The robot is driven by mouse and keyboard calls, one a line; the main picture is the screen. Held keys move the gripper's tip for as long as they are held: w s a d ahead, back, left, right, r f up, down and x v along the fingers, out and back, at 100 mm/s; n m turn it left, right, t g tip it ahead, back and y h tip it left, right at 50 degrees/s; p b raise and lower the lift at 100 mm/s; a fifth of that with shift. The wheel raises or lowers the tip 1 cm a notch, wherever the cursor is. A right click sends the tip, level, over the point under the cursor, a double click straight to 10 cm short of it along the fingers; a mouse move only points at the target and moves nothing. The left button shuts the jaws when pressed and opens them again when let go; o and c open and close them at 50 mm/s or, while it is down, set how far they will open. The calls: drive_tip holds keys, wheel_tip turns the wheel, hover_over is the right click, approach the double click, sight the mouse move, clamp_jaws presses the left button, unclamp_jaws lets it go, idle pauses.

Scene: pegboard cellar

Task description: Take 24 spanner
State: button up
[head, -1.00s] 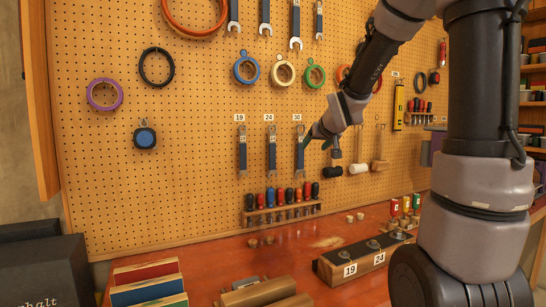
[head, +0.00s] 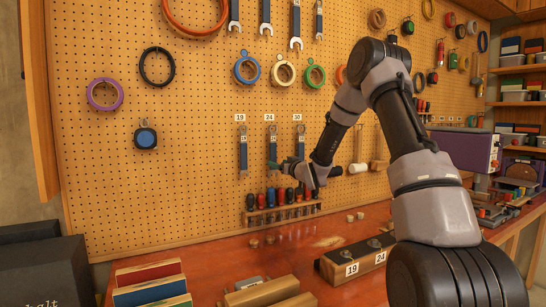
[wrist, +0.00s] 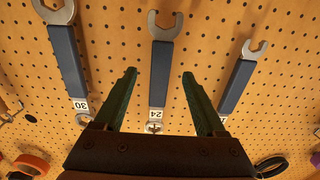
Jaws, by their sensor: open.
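The 24 spanner (head: 272,147) hangs on the pegboard under its "24" label, a blue-handled grey spanner with its open jaw downward. In the wrist view the same spanner (wrist: 160,75) appears inverted, its handle lined up between my fingers. My gripper (wrist: 159,74) is open, one green finger on each side of the handle, with clear gaps and no contact visible. In the head view my gripper (head: 280,164) is at the lower part of this spanner. How deep the fingers reach around it, I cannot tell.
The 19 spanner (head: 242,150) and the 30 spanner (head: 300,145) hang close on either side. A rack of screwdrivers (head: 284,210) stands just below my gripper. A dark block labelled 19 and 24 (head: 338,266) lies on the red bench (head: 225,262).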

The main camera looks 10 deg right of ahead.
sight(274, 160)
drive_tip(key=x, duration=0.5)
drive_tip(key=shift+w+a+r, duration=0.15)
drive_tip(key=shift+w+a, duration=0.05)
drive_tip(key=shift+w, duration=0.15)
drive_tip(key=shift+c, duration=0.3)
clamp_jaws()
